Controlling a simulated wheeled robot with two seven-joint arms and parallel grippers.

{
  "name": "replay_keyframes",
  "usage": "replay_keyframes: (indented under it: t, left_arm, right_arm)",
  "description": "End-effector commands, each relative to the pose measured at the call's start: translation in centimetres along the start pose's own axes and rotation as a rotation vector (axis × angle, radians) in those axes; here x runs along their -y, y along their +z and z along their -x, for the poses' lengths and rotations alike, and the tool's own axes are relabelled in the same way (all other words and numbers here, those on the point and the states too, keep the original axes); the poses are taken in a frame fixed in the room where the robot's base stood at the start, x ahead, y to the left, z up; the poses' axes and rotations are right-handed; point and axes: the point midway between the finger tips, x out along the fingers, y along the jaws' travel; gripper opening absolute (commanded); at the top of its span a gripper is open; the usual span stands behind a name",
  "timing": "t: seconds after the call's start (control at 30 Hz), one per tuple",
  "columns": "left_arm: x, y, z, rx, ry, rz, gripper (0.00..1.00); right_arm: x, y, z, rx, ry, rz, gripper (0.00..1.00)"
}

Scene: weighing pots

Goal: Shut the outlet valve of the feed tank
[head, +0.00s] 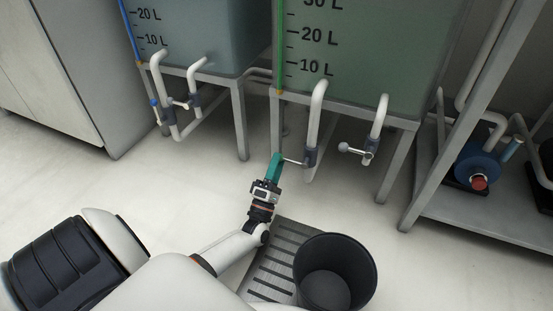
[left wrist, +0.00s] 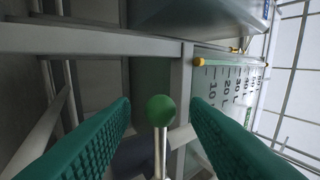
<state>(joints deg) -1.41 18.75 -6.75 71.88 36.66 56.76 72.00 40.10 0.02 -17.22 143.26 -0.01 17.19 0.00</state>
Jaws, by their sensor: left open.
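The larger tank (head: 370,50), with a green level strip, stands on a grey frame; no label names it the feed tank. Its left pipe carries a dark valve (head: 310,157) with a thin metal lever pointing left. In the left wrist view, the lever (left wrist: 161,150) ends in a green ball knob (left wrist: 161,110). My left gripper (head: 277,160) has green fingers and is at the lever's end. Its fingers (left wrist: 160,118) are open on either side of the knob, with gaps visible. The knob is hidden in the head view. My right gripper is not in view.
A second valve (head: 369,150) with a pale ball handle is on the right pipe. A smaller tank (head: 205,40) with two valves stands left. A black bucket (head: 335,275) stands by a floor grate (head: 270,270). A blue pump (head: 482,163) sits on a right shelf.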

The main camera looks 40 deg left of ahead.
Motion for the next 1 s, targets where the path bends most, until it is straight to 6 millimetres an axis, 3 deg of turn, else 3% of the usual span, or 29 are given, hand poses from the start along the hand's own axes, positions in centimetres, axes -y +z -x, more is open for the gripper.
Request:
replay_keyframes:
  t: [0.6, 0.93, 1.0]
  left_arm:
    - [7.9, -0.1, -5.2, 0.002, -0.001, 0.001, 0.42]
    - [8.2, -0.1, -5.4, 0.001, 0.0, 0.0, 0.42]
    - [8.2, -0.2, -5.4, 0.0, 0.0, 0.0, 0.34]
  right_arm:
    - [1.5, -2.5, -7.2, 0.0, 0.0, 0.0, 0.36]
    - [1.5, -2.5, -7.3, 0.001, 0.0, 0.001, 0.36]
    - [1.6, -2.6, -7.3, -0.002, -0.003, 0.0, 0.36]
